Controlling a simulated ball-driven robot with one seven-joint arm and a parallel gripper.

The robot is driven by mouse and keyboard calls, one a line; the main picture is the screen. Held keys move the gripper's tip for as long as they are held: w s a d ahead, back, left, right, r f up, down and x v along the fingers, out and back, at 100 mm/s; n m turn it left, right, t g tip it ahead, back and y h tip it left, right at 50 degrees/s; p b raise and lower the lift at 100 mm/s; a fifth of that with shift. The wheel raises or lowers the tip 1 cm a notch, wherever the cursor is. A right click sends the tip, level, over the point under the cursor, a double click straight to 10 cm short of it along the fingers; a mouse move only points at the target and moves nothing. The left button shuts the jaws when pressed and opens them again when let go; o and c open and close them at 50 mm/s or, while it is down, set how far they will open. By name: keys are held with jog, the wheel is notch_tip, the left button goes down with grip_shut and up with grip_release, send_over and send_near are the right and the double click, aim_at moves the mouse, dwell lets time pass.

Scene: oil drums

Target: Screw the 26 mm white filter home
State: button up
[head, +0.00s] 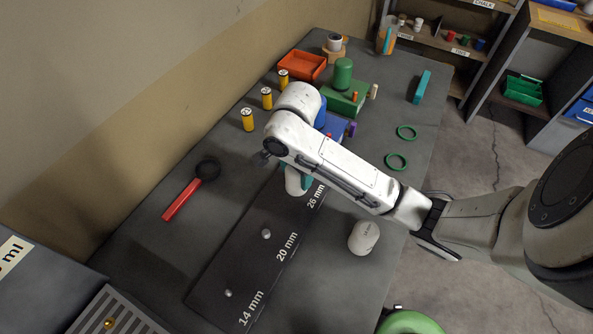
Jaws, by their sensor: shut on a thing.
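A dark plate (245,262) on the bench carries the labels 14 mm, 20 mm and 26 mm, with small bare studs at the 14 mm and 20 mm places. A white filter (293,187) stands at the 26 mm end, upright as far as I can see. My arm covers the filter's top and most of the gripper. The stud and thread below the filter are hidden, so I cannot tell how far down it sits. A second white filter (364,238) stands right of the plate; its marking is unreadable.
A red-handled strap wrench (182,199) lies left of the plate. Several yellow cylinders (248,120), an orange tray (302,65), a green block (346,103) and a blue block (335,127) stand further back. Green rings (396,161) lie right of my arm.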

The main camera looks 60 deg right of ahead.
jog(key=shift+d+m, duration=0.1)
jog(key=shift+m, duration=1.1)
jog(key=m, duration=0.3)
jog(key=shift+m, duration=0.3)
jog(key=shift+c, duration=1.2)
jog(key=o, duration=1.6)
jog(key=shift+r, duration=0.1)
notch_tip(320, 180, up, 10)
jog(key=shift+f, duration=0.25)
jog(key=shift+r, duration=0.55)
